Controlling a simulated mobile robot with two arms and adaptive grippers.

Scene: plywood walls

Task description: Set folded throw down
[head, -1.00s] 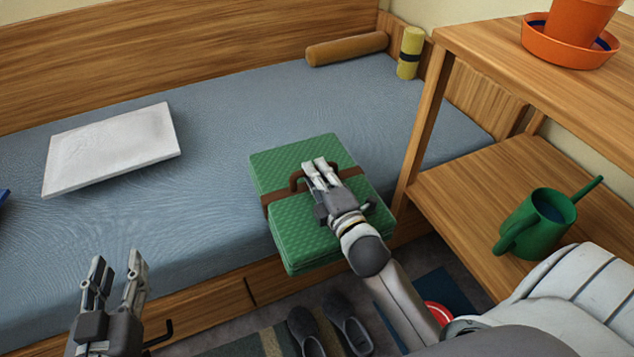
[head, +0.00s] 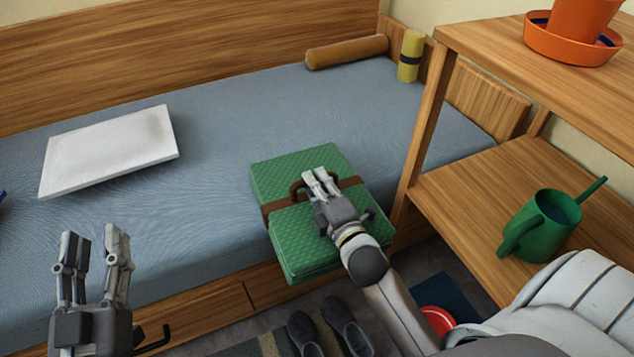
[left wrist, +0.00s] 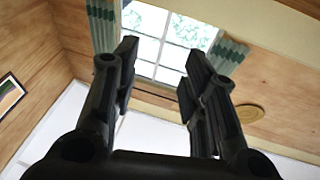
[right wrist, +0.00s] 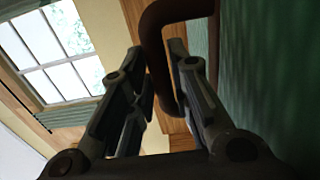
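The folded throw (head: 310,232) is a green quilted bundle with a brown strap and a brown loop handle (head: 297,189). It is at the front edge of the bed, with its near end out past the edge. Whether its underside touches the mattress I cannot tell. My right gripper (head: 319,176) is shut on the handle; in the right wrist view the handle (right wrist: 154,45) passes between its fingers (right wrist: 150,65), beside the throw's green side (right wrist: 275,65). My left gripper (head: 94,240) is open and empty in front of the bed; its spread fingers show in the left wrist view (left wrist: 158,60).
The blue-grey bed (head: 240,110) has clear room around a white cushion (head: 108,150). A wooden shelf (head: 470,190) with a green watering can (head: 540,225) stands right. Dark shoes (head: 345,325) are on the floor.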

